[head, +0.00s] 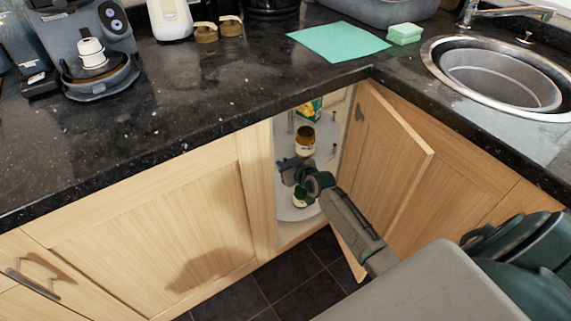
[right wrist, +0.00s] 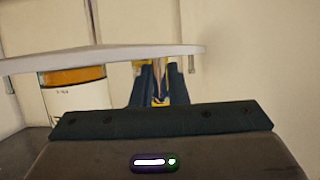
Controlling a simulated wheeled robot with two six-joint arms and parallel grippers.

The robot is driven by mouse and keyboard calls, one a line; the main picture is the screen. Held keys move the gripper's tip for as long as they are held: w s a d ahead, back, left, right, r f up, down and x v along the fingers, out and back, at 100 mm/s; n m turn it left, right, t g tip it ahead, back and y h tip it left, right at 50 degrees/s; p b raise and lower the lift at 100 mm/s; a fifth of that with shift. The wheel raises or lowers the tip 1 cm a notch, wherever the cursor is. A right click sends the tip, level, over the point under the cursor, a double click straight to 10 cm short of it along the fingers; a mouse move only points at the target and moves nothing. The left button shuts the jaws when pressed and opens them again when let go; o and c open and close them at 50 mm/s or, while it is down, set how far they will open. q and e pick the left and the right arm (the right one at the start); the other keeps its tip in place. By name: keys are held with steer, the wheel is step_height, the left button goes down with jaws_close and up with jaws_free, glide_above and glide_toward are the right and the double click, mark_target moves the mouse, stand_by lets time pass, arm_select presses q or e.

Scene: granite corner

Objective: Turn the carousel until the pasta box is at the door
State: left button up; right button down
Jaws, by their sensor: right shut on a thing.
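The carousel (head: 322,150) stands inside the open corner cupboard, with pale round shelves and short upright pegs. A yellow and green carton (head: 309,110), possibly the pasta box, is at the back of the upper shelf, partly hidden under the counter edge. A jar with a brown top (head: 305,141) stands nearer the opening. My right gripper (head: 296,168) reaches through the doorway, shut on what looks like a thin carousel peg (right wrist: 158,82) at the shelf edge. Its fingers hide most of the peg. My left gripper is out of view.
The cupboard door (head: 395,165) stands open to the right, close beside my right arm. A small green-labelled jar (head: 300,197) is on the lower shelf. The dark counter (head: 240,90) overhangs the opening. A sink (head: 500,78) is at the right.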

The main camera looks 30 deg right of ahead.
steer(key=shift+w+a, duration=0.8)
steer(key=shift+a, duration=0.2)
steer(key=c, duration=1.4)
jaws_free()
steer(key=shift+c, duration=0.2)
